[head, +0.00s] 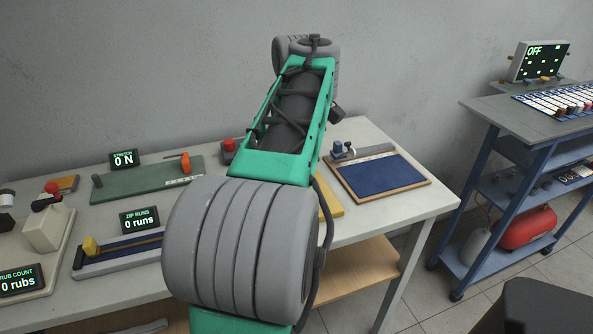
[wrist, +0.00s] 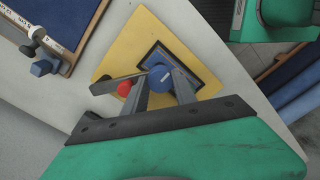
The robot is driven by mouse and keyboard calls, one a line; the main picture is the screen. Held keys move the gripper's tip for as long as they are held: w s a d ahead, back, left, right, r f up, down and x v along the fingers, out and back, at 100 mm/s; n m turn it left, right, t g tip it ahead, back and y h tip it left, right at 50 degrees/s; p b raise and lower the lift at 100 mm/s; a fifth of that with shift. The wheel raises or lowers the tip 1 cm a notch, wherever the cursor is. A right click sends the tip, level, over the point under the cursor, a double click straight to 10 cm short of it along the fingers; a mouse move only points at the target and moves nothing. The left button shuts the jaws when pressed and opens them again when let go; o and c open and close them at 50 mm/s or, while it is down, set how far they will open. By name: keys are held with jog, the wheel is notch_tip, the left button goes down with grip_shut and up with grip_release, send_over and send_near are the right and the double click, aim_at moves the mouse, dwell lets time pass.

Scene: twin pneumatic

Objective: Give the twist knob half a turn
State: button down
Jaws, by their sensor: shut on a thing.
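The blue round twist knob (wrist: 160,77) with a small pale mark sits on a dark, blue-edged panel on a yellow board (wrist: 140,32) in the wrist view. My gripper (wrist: 162,74) is shut on the knob, one finger on each side of it. A red ball (wrist: 124,88) shows just left of the left finger, by a grey bar (wrist: 105,85). In the head view my arm hides the gripper and knob; only a strip of the yellow board (head: 332,202) shows.
A blue mat board (head: 385,178) with a small clamp lies right of the yellow board. Left stand the stretch rig (head: 145,178), zip track (head: 122,250) and rub-count device (head: 45,235). A blue cart (head: 520,110) stands apart at right.

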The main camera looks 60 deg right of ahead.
jog(key=shift+f, duration=0.1)
jog(key=c, duration=1.3)
grip_release()
notch_tip(320, 180, up, 8)
jog(key=p, duration=0.7)
